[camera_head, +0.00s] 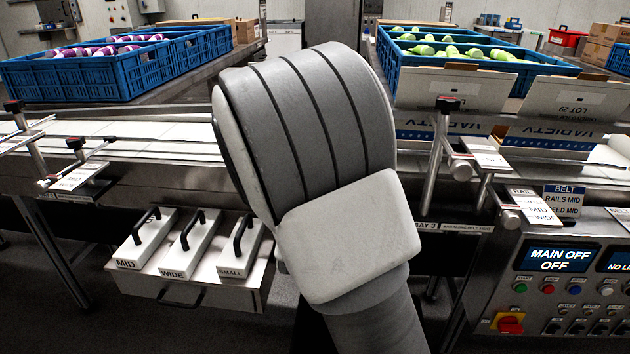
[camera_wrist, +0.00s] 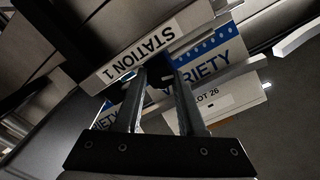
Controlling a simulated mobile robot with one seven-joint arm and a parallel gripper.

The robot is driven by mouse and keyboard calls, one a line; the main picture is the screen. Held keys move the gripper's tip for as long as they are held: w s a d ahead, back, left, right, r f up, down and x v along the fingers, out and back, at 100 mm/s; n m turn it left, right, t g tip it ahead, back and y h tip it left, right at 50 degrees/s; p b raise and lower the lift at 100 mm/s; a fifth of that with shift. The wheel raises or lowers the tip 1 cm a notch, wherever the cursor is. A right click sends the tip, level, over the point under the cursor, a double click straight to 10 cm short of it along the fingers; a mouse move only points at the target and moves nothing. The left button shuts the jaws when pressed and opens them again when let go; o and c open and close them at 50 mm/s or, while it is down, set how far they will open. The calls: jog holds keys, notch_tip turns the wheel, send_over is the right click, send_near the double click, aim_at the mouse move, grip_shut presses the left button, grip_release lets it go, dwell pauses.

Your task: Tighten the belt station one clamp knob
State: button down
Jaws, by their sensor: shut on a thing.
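In the wrist view, my gripper (camera_wrist: 160,80) reaches up to a rail with a white STATION 1 label (camera_wrist: 145,52). Its two fingers are closed on a dark clamp knob (camera_wrist: 157,67), which shows only partly between the fingertips. The label sits just beside and above the fingertips. In the head view my own arm fills the middle and hides the gripper, the knob and that part of the belt.
A VARIETY carton (camera_wrist: 215,65) lies close behind the fingers. Blue crates (camera_head: 75,80) stand behind the belt (camera_head: 150,140). Other clamp posts with black knobs (camera_head: 448,103) stand left and right. A tray of handled blocks (camera_head: 205,285) and a control panel (camera_head: 560,290) are in front.

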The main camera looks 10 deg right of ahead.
dwell(0.3)
jog(key=c, duration=0.5)
grip_release()
jog(key=shift+n, duration=0.3)
